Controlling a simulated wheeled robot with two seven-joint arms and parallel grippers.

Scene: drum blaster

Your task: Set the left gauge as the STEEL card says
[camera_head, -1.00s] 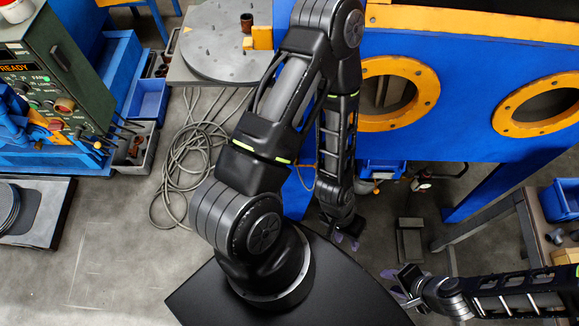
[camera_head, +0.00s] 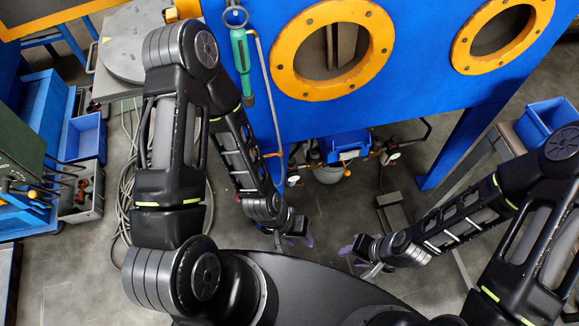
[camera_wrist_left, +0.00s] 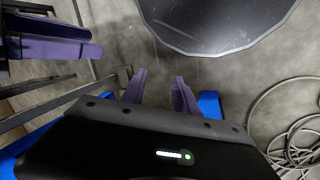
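A small pale round gauge (camera_head: 293,181) shows under the blue cabinet, left of the piping; a similar one (camera_head: 393,155) is to the right. Their faces are too small to read. No STEEL card can be made out. My left gripper (camera_head: 297,241) hangs over the floor in front of the cabinet, apart from the gauges. In the left wrist view its purple fingers (camera_wrist_left: 160,90) are spread with nothing between them. My right gripper (camera_head: 358,258) is to its right, its purple fingers apart and empty.
The blue cabinet (camera_head: 420,75) has orange-ringed round ports. A coiled cable (camera_head: 125,190) lies on the floor at left. A bench with a blue bin (camera_head: 548,120) stands at right.

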